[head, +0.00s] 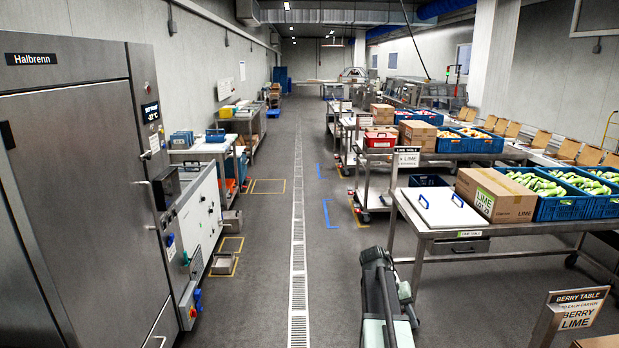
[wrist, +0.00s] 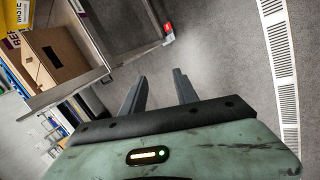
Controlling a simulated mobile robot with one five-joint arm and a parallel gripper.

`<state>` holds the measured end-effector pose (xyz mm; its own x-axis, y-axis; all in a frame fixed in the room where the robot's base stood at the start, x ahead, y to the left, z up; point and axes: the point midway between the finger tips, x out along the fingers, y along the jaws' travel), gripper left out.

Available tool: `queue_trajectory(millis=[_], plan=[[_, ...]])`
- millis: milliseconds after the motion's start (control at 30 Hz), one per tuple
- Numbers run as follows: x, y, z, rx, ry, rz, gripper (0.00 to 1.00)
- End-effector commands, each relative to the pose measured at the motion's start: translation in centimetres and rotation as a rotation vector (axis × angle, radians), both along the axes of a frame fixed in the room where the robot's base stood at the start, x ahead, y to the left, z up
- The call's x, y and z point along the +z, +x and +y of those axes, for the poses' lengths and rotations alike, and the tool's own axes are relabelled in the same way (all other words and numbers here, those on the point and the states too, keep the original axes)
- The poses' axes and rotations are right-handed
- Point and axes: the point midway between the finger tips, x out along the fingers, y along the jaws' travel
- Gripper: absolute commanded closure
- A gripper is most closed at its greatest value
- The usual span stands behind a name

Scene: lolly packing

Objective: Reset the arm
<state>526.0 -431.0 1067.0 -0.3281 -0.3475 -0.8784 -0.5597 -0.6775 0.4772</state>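My gripper (wrist: 160,76) shows in the wrist view with its two dark fingers apart. Bare grey floor shows between them and nothing is held. The green, scuffed gripper body with a small lit indicator fills the bottom of that view. In the head view my arm (head: 385,300) stands low at the bottom centre, over the floor and left of the lime table. I cannot make out the fingertips in the head view.
The lime table (head: 500,226) stands at right with a carton (head: 496,195) and blue crates (head: 560,208) of wrapped lollies. A berry table sign (head: 575,310) is at lower right. A steel cabinet (head: 75,150) stands left. The aisle along the floor drain (head: 298,250) is clear.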

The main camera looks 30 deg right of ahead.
Motion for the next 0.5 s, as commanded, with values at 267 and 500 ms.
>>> queue_trajectory(millis=[267, 500], plan=[[-5.9, 6.0, 23.5, 0.378, 0.232, -0.128, 0.64], [-8.3, 5.3, 39.5, 0.628, 0.419, -0.188, 0.64]])
